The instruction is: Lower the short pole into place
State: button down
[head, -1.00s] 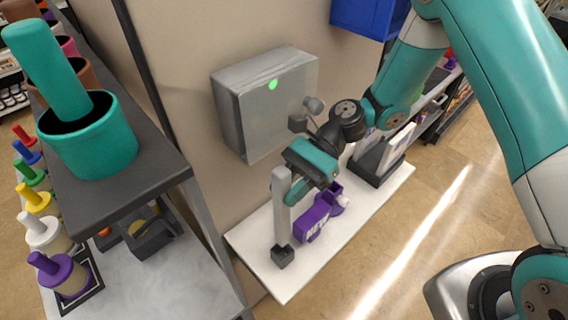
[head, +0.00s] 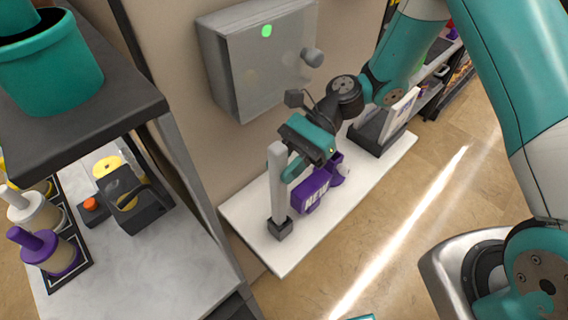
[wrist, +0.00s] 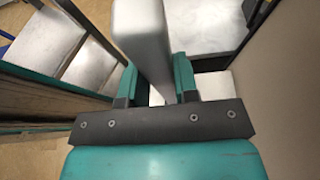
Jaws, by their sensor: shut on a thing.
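The short pole is a light grey square post (head: 278,190), standing about upright over the white shelf. Its lower end meets a small dark block (head: 280,229); I cannot tell how deep it sits, or whether the block rests on the shelf. My gripper (head: 286,168) is shut on the pole's upper part. In the wrist view the pole (wrist: 143,40) runs between the two teal fingers of my gripper (wrist: 156,80), which touch or nearly touch its sides.
A purple "NEW" item (head: 318,192) stands close right of the pole on the white shelf (head: 262,258). A grey wall box (head: 265,70) with a green light is above. A grey bench (head: 150,270) with purple and white pegs and a dark device is at left. A teal pot (head: 50,70) sits on the upper shelf.

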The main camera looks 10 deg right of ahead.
aim_at(285, 148)
jog(key=shift+f+b, duration=1.95)
jog(key=shift+f, duration=0.75)
jog(key=shift+w+f, duration=0.1)
jog(key=shift+f, duration=0.25)
jog(key=c, duration=0.8)
grip_release()
notch_tip(285, 148, up, 11)
jog(key=p, duration=1.1)
